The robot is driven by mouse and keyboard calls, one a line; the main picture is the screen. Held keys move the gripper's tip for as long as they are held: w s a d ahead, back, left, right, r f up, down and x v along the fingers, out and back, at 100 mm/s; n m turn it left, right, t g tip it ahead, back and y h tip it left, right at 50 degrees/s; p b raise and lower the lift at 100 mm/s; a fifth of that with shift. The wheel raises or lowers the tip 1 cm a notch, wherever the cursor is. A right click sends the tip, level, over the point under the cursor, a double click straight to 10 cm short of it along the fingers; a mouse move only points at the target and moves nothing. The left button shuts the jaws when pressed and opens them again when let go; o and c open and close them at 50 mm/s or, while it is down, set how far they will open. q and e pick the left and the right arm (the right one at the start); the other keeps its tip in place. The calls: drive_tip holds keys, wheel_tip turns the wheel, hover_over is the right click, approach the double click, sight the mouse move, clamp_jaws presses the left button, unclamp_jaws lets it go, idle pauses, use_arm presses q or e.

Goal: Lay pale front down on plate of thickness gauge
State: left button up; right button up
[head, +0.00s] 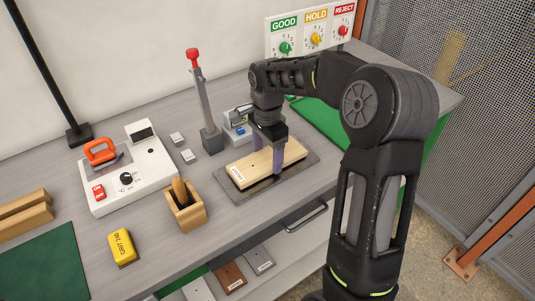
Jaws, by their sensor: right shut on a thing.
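The pale front (248,170), a light wooden board with a small white label at its left end, lies flat over the dark plate (308,165) of the thickness gauge. My right gripper (268,160) comes down from above with its purple fingers on either side of the board and is shut on it. The board is level with the plate and touching or very close to it; I cannot tell which. The plate's rim shows around the board. The gauge's small display unit (238,128) stands behind, partly hidden by my gripper. My left gripper is out of view.
A grey lever post with a red knob (193,58) stands just left of the plate. A white switch box (130,170), a wooden cup (186,208) and a yellow grit block (122,247) are further left. The GOOD, HOLD, REJECT panel (316,32) is behind.

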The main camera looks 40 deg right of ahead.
drive_tip(key=shift+f, duration=0.35)
drive_tip(key=o, duration=1.7)
drive_tip(key=shift+r+b, duration=0.65)
drive_tip(key=shift+r, duration=3.25)
